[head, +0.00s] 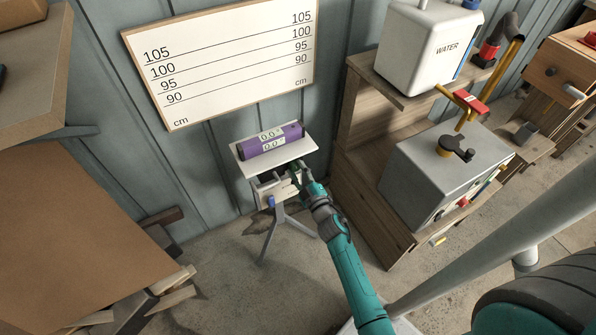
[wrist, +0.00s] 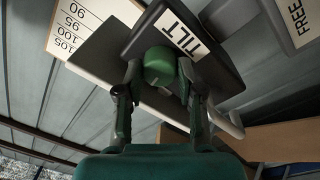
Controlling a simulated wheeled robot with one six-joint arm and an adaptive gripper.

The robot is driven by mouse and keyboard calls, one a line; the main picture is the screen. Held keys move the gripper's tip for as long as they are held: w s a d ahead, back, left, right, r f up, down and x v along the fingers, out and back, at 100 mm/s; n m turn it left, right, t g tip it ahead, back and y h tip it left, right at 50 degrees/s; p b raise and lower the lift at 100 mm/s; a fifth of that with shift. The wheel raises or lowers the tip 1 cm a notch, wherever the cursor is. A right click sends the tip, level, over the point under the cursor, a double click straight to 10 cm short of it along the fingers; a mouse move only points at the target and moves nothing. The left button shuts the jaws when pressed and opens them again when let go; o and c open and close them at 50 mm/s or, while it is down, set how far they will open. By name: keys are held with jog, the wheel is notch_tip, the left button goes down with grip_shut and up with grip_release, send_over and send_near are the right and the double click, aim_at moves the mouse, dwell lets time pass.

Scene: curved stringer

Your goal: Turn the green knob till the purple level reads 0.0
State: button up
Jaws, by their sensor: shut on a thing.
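The purple level (head: 272,139) lies on a white plate (head: 243,157) on top of a tripod stand. Its small label has two lines that both seem to read 0.0, though the print is tiny. The green knob (wrist: 160,64) sits beside the dark TILT block in the wrist view. My gripper (wrist: 160,82) has one finger on each side of the knob and is shut on it. In the head view my gripper (head: 299,176) reaches the stand's head just below the plate and mostly hides the knob.
A blue knob (head: 271,201) is on the stand's head, left of my gripper. A board with height lines (head: 225,55) hangs behind. A wooden shelf with a white water tank (head: 425,48) and a grey metal box (head: 445,172) stands right. A brown table is at left.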

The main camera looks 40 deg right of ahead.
jog(key=shift+f+m, duration=0.1)
jog(key=shift+m, duration=0.3)
jog(key=o, duration=1.2)
jog(key=shift+c, duration=0.2)
jog(key=v, duration=1.2)
jog(key=shift+a, duration=0.1)
